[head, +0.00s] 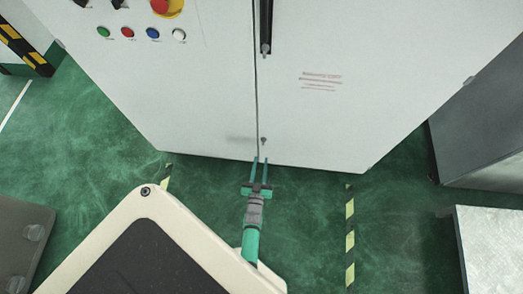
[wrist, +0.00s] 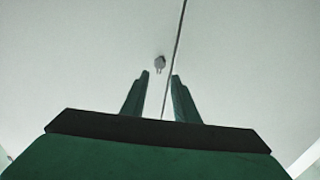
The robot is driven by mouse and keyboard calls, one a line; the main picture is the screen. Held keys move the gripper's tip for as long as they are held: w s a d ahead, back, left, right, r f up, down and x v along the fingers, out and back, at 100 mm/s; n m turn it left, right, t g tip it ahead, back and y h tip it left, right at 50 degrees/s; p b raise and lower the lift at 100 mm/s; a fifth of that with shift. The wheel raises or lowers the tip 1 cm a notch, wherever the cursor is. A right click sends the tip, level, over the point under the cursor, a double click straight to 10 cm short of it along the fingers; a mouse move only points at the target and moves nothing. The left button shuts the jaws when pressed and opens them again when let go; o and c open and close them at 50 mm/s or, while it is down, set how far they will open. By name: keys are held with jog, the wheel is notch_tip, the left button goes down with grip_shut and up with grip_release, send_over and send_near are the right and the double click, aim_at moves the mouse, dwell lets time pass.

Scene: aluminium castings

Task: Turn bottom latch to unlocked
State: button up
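The bottom latch (head: 263,141) is a small dark grey fitting low on the white cabinet's front, beside the vertical door seam. In the wrist view the latch (wrist: 160,63) is a small grey knob left of the seam, ahead of and between my fingertips. My gripper (head: 259,160) reaches toward the cabinet's lower edge, just below the latch in the picture. In the wrist view its two green fingers (wrist: 160,74) are apart with nothing between them. The fingers appear short of the latch, not touching it. Which way the latch is turned is too small to tell.
The white cabinet (head: 330,120) has a long dark handle (head: 265,28) above the latch and a row of coloured buttons (head: 128,32) with a red emergency stop (head: 160,6). Grey metal units (head: 485,115) stand at the right.

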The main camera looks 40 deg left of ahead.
jog(key=shift+v, duration=1)
jog(key=s+d+r+m+h, duration=0.2)
jog(key=s+d+r+h, duration=0.1)
jog(key=s+d+r, duration=0.4)
jog(key=s+d+r+m+h, duration=0.2)
jog(key=s+d+r, duration=0.25)
jog(key=d, duration=0.45)
jog(key=s+d+r+m+h, duration=0.1)
jog(key=s+d+r, duration=0.1)
jog(key=r, duration=0.5)
jog(key=s+d+r+h, duration=0.2)
jog(key=s+d+r, duration=0.1)
jog(key=d+r, duration=0.2)
jog(key=s+d+r+m+h, duration=0.1)
jog(key=s+d+r, duration=0.2)
jog(key=r, duration=0.6)
jog(key=shift+d+r+m+h, duration=0.2)
jog(key=shift+d+m+h, duration=0.05)
jog(key=shift+m+h, duration=0.05)
